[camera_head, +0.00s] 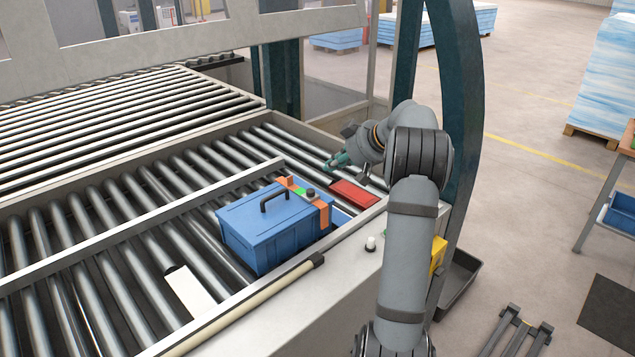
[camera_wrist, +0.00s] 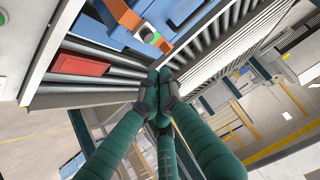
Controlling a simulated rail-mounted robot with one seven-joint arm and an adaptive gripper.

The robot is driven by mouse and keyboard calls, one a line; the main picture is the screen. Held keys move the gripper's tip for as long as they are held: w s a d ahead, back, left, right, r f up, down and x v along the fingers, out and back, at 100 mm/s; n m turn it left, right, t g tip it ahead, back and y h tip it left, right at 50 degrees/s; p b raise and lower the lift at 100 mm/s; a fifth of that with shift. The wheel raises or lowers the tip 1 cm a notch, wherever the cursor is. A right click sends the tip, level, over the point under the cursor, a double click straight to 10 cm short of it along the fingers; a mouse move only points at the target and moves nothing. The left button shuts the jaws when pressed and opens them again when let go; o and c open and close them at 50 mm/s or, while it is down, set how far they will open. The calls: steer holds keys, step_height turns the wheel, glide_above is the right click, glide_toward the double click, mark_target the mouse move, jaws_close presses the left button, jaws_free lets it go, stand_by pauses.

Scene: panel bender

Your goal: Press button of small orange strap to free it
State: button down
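The small orange strap (camera_head: 323,213) lies over the right end of a blue box (camera_head: 265,231) with a black handle, on the roller conveyor.
A red block (camera_head: 355,193) lies on the rollers between my gripper and the frame edge. A metal divider (camera_head: 130,233) runs behind the box. A pale bar (camera_head: 250,300) lies in front. Bare rollers (camera_head: 190,165) extend behind and left.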

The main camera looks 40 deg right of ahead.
steer(key=p, duration=0.3)
glide_above(318, 201)
step_height(318, 201, down, 4)
steer(key=f, duration=0.1)
step_height(318, 201, down, 2)
steer(key=shift+a+f+p, duration=0.1)
steer(key=shift+p, duration=0.3)
steer(key=shift+f, duration=0.75)
